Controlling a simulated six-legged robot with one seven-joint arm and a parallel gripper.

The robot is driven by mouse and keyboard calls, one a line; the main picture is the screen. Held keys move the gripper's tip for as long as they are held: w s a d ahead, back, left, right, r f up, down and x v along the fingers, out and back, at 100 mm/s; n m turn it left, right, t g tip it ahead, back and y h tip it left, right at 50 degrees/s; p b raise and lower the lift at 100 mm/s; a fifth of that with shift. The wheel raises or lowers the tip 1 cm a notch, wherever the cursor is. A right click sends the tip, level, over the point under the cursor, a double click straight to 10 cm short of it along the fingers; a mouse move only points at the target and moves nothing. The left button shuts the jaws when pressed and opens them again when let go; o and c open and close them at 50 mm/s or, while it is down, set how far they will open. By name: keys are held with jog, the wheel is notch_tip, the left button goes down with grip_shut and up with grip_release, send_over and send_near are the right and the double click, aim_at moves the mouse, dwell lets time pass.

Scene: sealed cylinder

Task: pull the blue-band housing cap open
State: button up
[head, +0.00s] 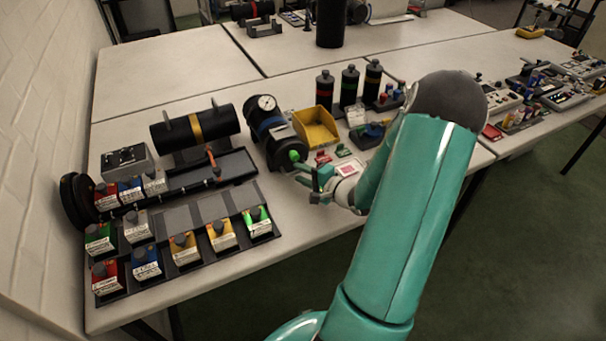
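The blue-band housing (262,124) is a black cylinder lying on the table left of centre, with a blue band and a round white gauge on top. Its cap (284,146) is the dark end facing me, with a bright green knob (293,156) on it. My gripper (307,176) is just right of and below the green knob, reaching in from the right. The fingers are small and partly overlap in this view, so I cannot tell whether they touch the knob or how far apart they are.
A yellow-band cylinder (195,127) lies on a stand to the left. A yellow bin (316,127) and several dark bottles (349,86) stand behind my gripper. Racks of labelled coloured blocks (182,247) fill the front left. Small red and green parts (343,150) lie close by.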

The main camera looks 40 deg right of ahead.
grip_shut()
jog(key=shift+s, duration=0.1)
dwell(0.3)
